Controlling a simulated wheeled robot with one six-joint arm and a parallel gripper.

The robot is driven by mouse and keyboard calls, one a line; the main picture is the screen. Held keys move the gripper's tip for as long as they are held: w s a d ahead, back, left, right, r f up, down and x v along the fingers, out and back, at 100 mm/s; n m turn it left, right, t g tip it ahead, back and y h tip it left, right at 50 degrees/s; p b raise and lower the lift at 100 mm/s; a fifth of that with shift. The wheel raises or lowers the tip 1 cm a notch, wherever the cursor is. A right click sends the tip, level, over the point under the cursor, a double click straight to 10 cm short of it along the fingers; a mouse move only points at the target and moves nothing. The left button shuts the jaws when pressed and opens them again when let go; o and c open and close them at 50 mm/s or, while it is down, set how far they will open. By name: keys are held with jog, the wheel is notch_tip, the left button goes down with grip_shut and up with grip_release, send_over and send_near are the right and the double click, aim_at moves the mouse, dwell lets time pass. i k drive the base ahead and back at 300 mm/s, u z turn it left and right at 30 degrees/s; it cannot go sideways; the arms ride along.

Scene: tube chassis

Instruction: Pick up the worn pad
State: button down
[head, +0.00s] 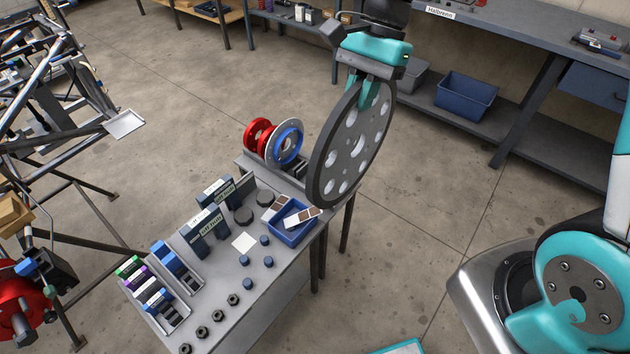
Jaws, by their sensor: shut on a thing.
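My gripper (373,92) hangs at the upper middle, its teal fingers pointing down and shut on the top rim of a large dark grey disc (330,160) with pale round openings. The disc hangs nearly upright at the far right end of the bench and covers part of it. No thing is clearly marked as the worn pad. Two flat pads with brown and white faces lie at the blue bin on the bench: a left pad (275,207) at its back edge and a right pad (302,217) across it. I cannot tell if either is worn.
The grey bench (225,325) holds the blue bin (290,237), boxes (207,228), red and blue ringed discs (287,145), dark nuts and small blue cylinders. A tube frame (60,120) stands at left. A workbench (540,50) stands at back right. Open floor lies between.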

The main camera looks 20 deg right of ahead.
aim_at(281, 202)
jog(key=i, duration=0.9)
